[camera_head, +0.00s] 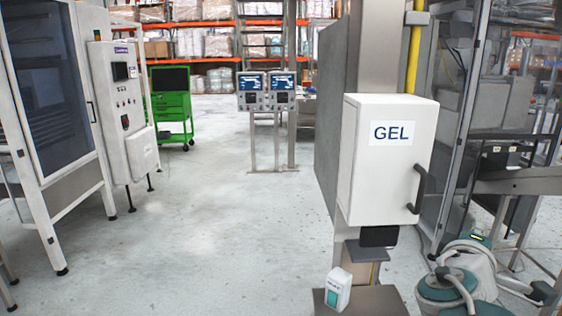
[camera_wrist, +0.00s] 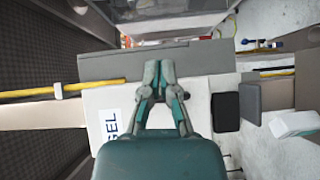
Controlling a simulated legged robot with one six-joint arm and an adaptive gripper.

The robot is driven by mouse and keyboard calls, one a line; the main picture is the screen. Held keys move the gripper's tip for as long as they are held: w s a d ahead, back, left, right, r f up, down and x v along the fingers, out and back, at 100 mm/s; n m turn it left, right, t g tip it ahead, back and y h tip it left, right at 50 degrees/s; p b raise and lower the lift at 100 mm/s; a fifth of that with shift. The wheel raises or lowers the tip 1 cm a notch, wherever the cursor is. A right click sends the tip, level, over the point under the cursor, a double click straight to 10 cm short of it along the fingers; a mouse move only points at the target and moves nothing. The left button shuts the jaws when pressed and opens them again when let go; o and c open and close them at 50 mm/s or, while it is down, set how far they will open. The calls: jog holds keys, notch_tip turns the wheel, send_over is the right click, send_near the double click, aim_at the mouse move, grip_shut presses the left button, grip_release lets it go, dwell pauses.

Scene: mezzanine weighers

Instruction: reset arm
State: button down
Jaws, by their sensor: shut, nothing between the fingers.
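My gripper (camera_wrist: 158,70), teal and grey, shows in the wrist view with its fingertips together and nothing between them. It appears in front of the white GEL cabinet (camera_wrist: 105,101), which lies sideways in that view and is partly hidden by the gripper. I cannot tell the distance between them. In the head view, the GEL cabinet (camera_head: 387,165) hangs on a metal column and has a dark handle (camera_head: 419,193) on its right side. My gripper cannot be made out in the head view.
A small white box with a teal label (camera_head: 338,290) stands on a ledge below the cabinet. A yellow pipe (camera_head: 415,45) runs beside the column. A machine (camera_head: 50,90) stands left, a green tool cart (camera_head: 172,100) and two screens (camera_head: 266,85) farther back. The middle floor is clear.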

jog(key=s+a+f+m+g+y, duration=0.25)
jog(key=s+f+m+g, duration=0.25)
jog(key=s+f+m, duration=0.25)
jog(key=s+a+f+g+y, duration=0.1)
jog(key=s+a+f+y, duration=0.1)
jog(key=a+f+y, duration=0.2)
jog(key=s+a+f+m+g+y, duration=0.1)
jog(key=s+a+f+y, duration=0.2)
jog(key=a, duration=0.8)
jog(key=shift+s+f+y, duration=0.15)
jog(key=shift+f+y, duration=0.8)
jog(key=shift+y, duration=0.2)
jog(key=shift+d+m, duration=0.1)
jog(key=shift+m, duration=0.15)
